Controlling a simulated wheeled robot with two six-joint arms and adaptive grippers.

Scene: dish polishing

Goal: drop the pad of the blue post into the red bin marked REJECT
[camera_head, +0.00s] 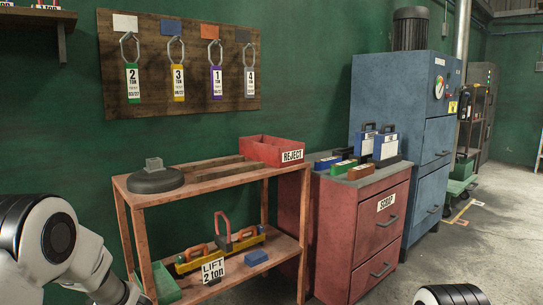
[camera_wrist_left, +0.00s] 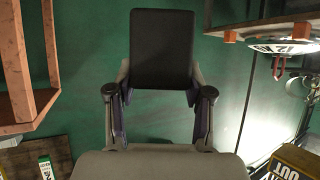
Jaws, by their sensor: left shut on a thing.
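The red bin marked REJECT (camera_head: 280,155) stands on the right end of the wooden rack's top. Its inside is mostly hidden by its walls. My left gripper (camera_wrist_left: 158,92) is shut on a dark, flat, rectangular pad (camera_wrist_left: 162,48), held upright in front of a green wall in the left wrist view. In the head view only my left arm shows at the lower left; its jaws are out of the picture. The bin is not recognisable in the left wrist view. I cannot tell which thing is the blue post. My right gripper is not in view.
The wooden rack (camera_head: 205,181) carries a dark round base (camera_head: 155,178); a yellow lifting bar (camera_head: 222,248) lies below. The red cabinet (camera_head: 372,215) beside it holds several coloured blocks. In the wrist view, wooden framing (camera_wrist_left: 25,100) is left and a yellow OUT box (camera_wrist_left: 293,165) lower right.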

